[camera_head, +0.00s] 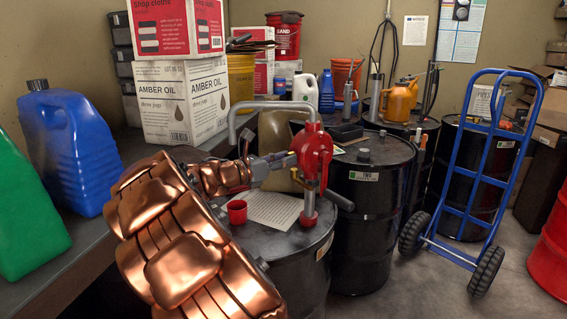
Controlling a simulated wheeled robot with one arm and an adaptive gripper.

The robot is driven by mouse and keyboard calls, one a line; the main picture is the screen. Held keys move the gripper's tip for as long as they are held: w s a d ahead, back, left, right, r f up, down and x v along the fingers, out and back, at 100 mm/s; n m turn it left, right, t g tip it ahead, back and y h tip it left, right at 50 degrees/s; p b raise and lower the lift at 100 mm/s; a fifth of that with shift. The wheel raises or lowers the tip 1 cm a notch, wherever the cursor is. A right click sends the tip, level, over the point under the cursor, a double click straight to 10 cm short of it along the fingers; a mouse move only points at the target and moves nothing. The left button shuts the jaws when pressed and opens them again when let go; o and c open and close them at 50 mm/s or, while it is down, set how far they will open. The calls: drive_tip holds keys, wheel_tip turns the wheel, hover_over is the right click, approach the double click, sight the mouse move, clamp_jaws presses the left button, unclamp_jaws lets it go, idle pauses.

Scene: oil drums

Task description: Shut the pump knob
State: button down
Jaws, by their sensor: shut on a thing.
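The red pump (318,150) stands upright on the near black drum (296,272), with a grey curved spout (246,112) to its left and a crank handle (339,201) at its lower right. My gripper (282,163) reaches in from the left, level with the pump body. It is shut on the pump knob at the pump's left side. The knob itself is mostly hidden by the fingers, and its turn position cannot be told. My copper-coloured arm covers the left part of the drum top.
A red cup (237,212) and a printed sheet (272,209) lie on the drum top close under my gripper. Another black drum (368,230) stands right behind. A blue hand truck (474,190) is at right. Blue (72,150) and green jugs (25,215) stand at left.

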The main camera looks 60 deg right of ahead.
drive_tip(key=shift+s+f+m+b, duration=0.1)
drive_tip(key=shift+f+m+b, duration=0.05)
drive_tip(key=shift+m+b, duration=6.75)
drive_tip(key=shift+m+p, duration=0.75)
drive_tip(key=shift+m, duration=0.25)
drive_tip(key=c, duration=0.9)
unclamp_jaws()
drive_tip(key=shift+o, duration=0.2)
drive_tip(key=v, duration=1.2)
